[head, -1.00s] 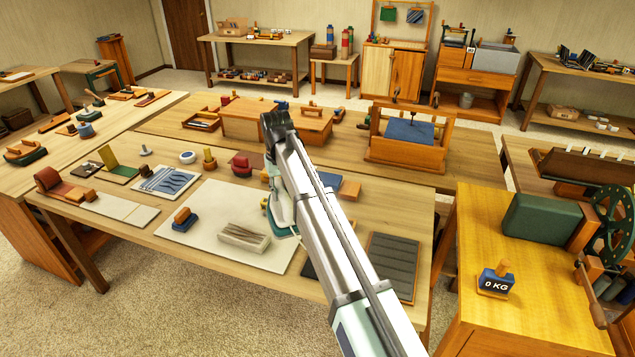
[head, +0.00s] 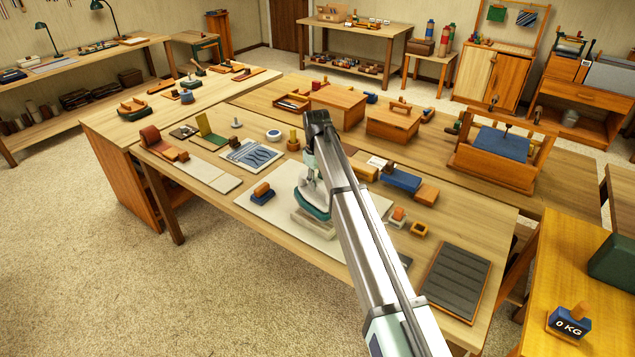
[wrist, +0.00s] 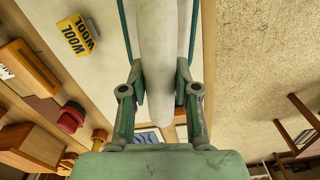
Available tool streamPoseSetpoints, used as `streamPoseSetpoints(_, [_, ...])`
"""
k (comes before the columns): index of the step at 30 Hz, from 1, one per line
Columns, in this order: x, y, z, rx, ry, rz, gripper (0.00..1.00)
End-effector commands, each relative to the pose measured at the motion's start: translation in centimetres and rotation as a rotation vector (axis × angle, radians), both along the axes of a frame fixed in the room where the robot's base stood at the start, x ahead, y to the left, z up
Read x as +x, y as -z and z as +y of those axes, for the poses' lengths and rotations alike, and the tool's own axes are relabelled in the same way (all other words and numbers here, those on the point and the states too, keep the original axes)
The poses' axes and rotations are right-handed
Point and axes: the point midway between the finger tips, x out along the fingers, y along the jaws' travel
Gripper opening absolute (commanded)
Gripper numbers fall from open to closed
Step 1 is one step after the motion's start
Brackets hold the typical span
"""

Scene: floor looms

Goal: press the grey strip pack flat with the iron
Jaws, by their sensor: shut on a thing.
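The grey strip pack (head: 316,225) lies on the pale mat (head: 275,208) near the table's front edge. Only its near part shows below the iron. The iron (head: 313,205), pale with a green lower edge, is right over the pack; I cannot tell whether it touches. My gripper (head: 312,178) is shut on the iron from above, partly hidden by my arm. In the wrist view my gripper's fingers (wrist: 159,95) are on either side of the iron's long pale handle (wrist: 157,45). The pack is hidden in that view.
A blue block with a wooden knob (head: 262,194) stands left of the iron on the mat. A dark ribbed board (head: 458,280) lies to the right. Small wooden pieces (head: 418,230) stand between.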

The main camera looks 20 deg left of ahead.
Motion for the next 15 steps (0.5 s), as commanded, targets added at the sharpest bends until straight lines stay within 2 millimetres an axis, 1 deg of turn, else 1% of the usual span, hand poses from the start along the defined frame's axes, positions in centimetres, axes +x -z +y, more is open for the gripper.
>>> streamPoseSetpoints(5, [0.0,1.1,0.0,0.0,0.001,-0.001,0.0])
streamPoseSetpoints(15, [0.0,4.3,0.0,0.0,0.003,0.0,0.0])
